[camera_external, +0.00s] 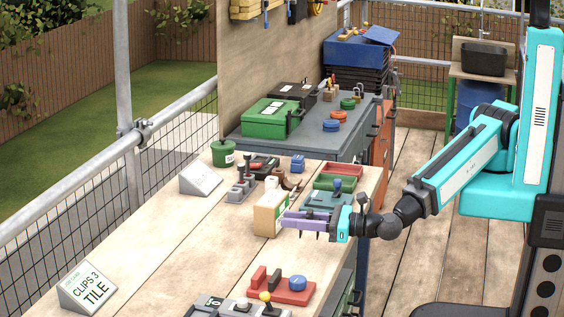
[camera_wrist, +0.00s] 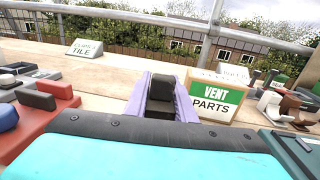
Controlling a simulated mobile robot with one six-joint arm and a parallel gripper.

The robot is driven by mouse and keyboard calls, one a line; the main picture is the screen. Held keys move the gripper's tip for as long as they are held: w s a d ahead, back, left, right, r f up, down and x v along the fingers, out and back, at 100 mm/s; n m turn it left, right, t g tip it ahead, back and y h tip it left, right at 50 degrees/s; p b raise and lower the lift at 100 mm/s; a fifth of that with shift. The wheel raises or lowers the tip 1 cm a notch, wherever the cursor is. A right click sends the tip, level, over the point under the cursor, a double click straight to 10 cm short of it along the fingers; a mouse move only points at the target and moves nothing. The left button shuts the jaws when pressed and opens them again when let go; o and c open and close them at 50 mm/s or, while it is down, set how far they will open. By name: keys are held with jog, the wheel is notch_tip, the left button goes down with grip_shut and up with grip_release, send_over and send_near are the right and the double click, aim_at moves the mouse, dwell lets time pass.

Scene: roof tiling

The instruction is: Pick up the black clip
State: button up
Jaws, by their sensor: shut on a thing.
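My gripper (camera_external: 303,221) has purple fingers and hovers over the right part of the wooden bench, beside the vent parts box. In the wrist view the fingers (camera_wrist: 161,96) are closed on the black clip (camera_wrist: 161,103), a dark blocky piece held between them.
The vent parts box (camera_external: 268,214) stands close to the gripper. A red base with a blue knob (camera_external: 283,290) lies at the near edge. Green and red trays (camera_external: 348,178) and a grey block set (camera_external: 241,191) sit farther back.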

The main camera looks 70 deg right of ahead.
jog(key=shift+s+d+r+p, duration=0.1)
jog(key=shift+s+d+p, duration=0.25)
jog(key=shift+p, duration=0.85)
jog(key=shift+a, duration=0.15)
